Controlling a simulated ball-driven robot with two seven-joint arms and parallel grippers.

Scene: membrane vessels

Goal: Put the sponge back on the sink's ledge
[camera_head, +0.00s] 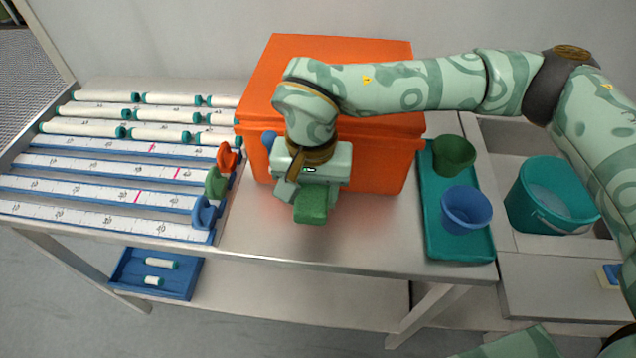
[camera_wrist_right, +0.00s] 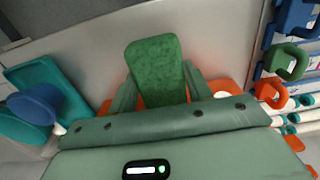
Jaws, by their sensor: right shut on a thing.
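The sponge, a mottled green block (camera_head: 311,205), is held in my right gripper (camera_head: 308,192) in front of the orange box. In the right wrist view the sponge (camera_wrist_right: 155,62) sticks out between the two fingers of the gripper (camera_wrist_right: 160,92), which is shut on it. It appears to be held above the bare steel bench top. The sink's front ledge (camera_head: 545,285) is at the lower right of the head view, well apart from the gripper. My left gripper is not in view.
A large orange box (camera_head: 380,160) stands behind my right gripper. A teal tray (camera_head: 437,215) holds a green cup (camera_head: 454,155) and a blue cup (camera_head: 466,210). A teal bucket (camera_head: 545,205) stands in the sink. A blue-and-yellow item (camera_head: 609,276) lies on the ledge. Ruled racks (camera_head: 100,220) fill the left.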

